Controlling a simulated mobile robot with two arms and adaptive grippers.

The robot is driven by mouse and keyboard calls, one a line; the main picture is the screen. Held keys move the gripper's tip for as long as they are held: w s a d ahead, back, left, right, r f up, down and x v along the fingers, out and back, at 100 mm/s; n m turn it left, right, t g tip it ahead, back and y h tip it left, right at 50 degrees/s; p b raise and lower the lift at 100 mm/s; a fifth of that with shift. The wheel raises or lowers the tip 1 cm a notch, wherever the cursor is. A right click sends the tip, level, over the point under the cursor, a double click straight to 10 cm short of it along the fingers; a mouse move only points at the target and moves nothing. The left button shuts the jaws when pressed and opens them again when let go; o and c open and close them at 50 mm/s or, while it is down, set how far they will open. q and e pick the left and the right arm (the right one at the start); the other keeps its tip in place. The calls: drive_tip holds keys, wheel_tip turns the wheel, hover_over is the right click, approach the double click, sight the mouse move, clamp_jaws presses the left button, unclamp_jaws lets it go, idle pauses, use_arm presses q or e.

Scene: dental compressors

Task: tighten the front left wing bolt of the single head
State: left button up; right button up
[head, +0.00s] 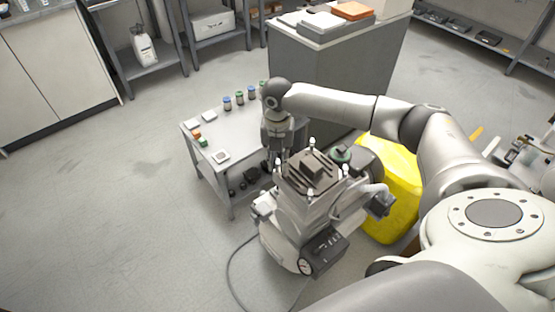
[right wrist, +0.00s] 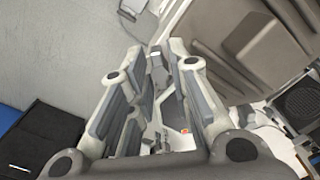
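The single head (head: 312,172) is a grey-brown finned block on top of a grey compressor (head: 290,240). White wing bolts stand around it: one at the back (head: 312,142), one at the right (head: 345,170) and one at the near side (head: 310,192). The left corner is partly hidden by my right gripper (head: 274,160), which points down beside the head's left side. In the right wrist view the fingers (right wrist: 157,55) are apart, with a small pale piece (right wrist: 156,60) showing between them; I cannot tell if it is a wing bolt. My left gripper is not seen.
A low grey table (head: 240,130) with small jars and blocks stands behind and left of the compressor. A yellow container (head: 398,195) stands close at its right. A grey cabinet (head: 335,70) is behind. A hose (head: 232,270) lies on the floor; floor at left is clear.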

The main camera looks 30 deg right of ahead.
drive_tip(key=shift+f, duration=0.2)
drive_tip(key=shift+c, duration=0.2)
clamp_jaws()
